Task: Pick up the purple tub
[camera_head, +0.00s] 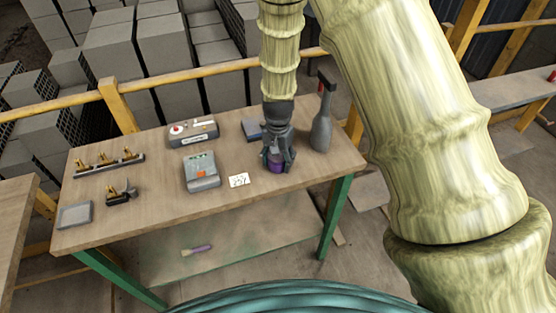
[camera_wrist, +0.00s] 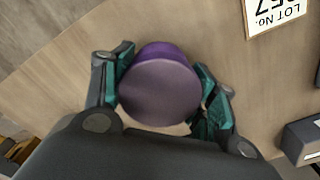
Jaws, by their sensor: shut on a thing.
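The purple tub (camera_head: 276,167) stands on the wooden table towards its right part. In the wrist view the tub (camera_wrist: 160,85) shows a round greyish-purple top with a darker purple side. My gripper (camera_head: 278,158) reaches down over the tub from above, and its fingers hide part of it. In the wrist view my gripper (camera_wrist: 160,92) has a teal-padded finger on each side of the tub, shut on it. I cannot tell whether the tub's base touches the table.
A white lot card (camera_head: 239,180), a grey device with an orange mark (camera_head: 201,171) and a red-knobbed box (camera_head: 192,132) lie to the left. The table's front (camera_head: 258,198) is clear.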

